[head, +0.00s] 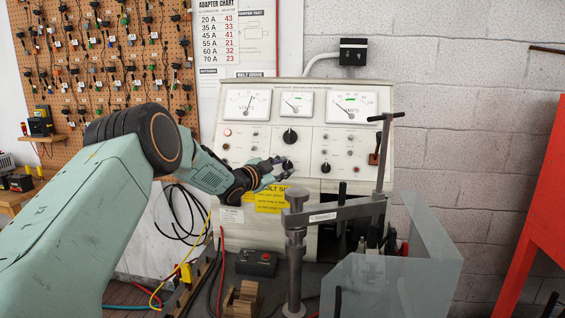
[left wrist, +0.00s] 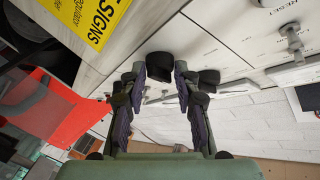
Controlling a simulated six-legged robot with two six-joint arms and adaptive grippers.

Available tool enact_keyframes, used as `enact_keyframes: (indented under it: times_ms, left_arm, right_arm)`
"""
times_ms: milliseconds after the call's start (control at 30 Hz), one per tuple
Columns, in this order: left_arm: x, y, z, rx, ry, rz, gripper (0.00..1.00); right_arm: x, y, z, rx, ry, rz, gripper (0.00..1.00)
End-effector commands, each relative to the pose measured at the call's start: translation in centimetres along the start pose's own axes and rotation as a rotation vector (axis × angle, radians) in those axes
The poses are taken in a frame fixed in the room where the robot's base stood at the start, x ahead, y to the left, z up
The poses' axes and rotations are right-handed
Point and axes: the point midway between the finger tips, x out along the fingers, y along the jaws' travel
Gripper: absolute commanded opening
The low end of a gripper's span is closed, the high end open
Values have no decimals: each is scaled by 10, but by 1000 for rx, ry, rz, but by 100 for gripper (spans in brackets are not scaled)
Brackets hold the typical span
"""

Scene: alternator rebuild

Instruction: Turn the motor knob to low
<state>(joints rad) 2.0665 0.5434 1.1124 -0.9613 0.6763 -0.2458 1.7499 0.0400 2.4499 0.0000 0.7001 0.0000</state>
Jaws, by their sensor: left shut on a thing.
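The tester's white front panel (head: 262,150) carries two large black knobs in its middle section, an upper knob (head: 290,136) and a lower knob (head: 288,165). My left gripper (head: 279,169) reaches in from the left and is shut on the lower knob, which partly shows past the fingers. In the left wrist view, the held black knob (left wrist: 160,64) sits between the two fingertips, and the other knob (left wrist: 208,77) is free beside them. The knob labels and the pointer's direction are too small or hidden to read. My right gripper is not in view.
Three meters, among them the volts meter (head: 248,105), sit above the knobs. A grey clamp stand (head: 295,235) and a clear shield (head: 425,260) stand in front, to the right of my arm. A yellow label (head: 270,203) is below the knobs. A pegboard (head: 100,90) hangs at left.

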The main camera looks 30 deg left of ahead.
Motion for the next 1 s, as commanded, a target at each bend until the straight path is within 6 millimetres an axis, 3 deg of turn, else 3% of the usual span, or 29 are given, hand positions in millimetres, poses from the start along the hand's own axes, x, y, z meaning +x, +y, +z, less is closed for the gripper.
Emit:
enact_keyframes:
  times_ms: [33, 500, 700, 1000]
  left_arm:
    - [0, -6, -4, 35, -3, 24, 0]
    - [1, -12, -6, 376, -3, 273, 0]
    - [2, -13, -6, 501, -3, 363, 0]
    - [3, -13, -6, 624, -1, 452, 0]
  right_arm:
    - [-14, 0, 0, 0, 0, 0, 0]
    - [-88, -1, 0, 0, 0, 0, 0]
    - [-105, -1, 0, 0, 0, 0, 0]
    - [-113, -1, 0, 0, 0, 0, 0]
